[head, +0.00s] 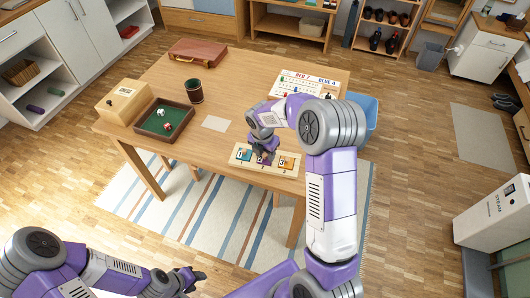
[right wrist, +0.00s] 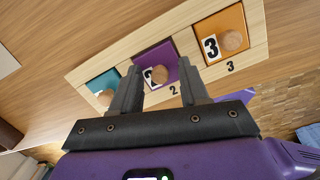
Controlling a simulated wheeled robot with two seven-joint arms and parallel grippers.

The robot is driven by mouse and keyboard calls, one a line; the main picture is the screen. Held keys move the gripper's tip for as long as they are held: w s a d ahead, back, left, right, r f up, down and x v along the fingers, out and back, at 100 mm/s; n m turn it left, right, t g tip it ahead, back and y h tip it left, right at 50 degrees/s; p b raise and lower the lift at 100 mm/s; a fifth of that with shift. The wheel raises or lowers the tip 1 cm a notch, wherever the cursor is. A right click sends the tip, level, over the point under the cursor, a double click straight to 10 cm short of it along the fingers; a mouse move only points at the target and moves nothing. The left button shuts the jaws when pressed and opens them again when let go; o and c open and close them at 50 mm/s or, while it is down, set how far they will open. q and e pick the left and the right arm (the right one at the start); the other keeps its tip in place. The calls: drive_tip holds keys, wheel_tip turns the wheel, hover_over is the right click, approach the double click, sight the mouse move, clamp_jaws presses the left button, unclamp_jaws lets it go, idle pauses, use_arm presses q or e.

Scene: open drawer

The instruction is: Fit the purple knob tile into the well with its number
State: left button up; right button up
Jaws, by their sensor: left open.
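A pale wooden board (head: 240,163) lies near the front edge of the table, with blue, purple and orange knob tiles in a row. The purple tile (right wrist: 155,58) lies in the middle well, above the printed 2; its own number is partly covered by a finger. I cannot tell if it sits fully flush. My right gripper (right wrist: 158,92) is open, its fingers apart in front of the purple tile's round knob; it also shows over the board in the head view (head: 264,155). My left gripper (head: 192,279) is open and empty, low in front of the table.
The blue tile (right wrist: 102,84) and orange tile (right wrist: 222,38) flank the purple one. A dice tray (head: 165,121), a wooden box (head: 124,101), a dark cup (head: 194,91), a pale card (head: 215,124) and a score board (head: 300,83) stand around the table (head: 230,100).

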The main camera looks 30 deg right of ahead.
sight(263, 161)
wheel_tip(263, 161, up, 12)
drive_tip(key=a+p, duration=0.1)
drive_tip(key=p, duration=0.2)
drive_tip(key=shift+s+a+r+p, duration=0.15)
drive_tip(key=shift+s+p, duration=0.2)
idle(0.4)
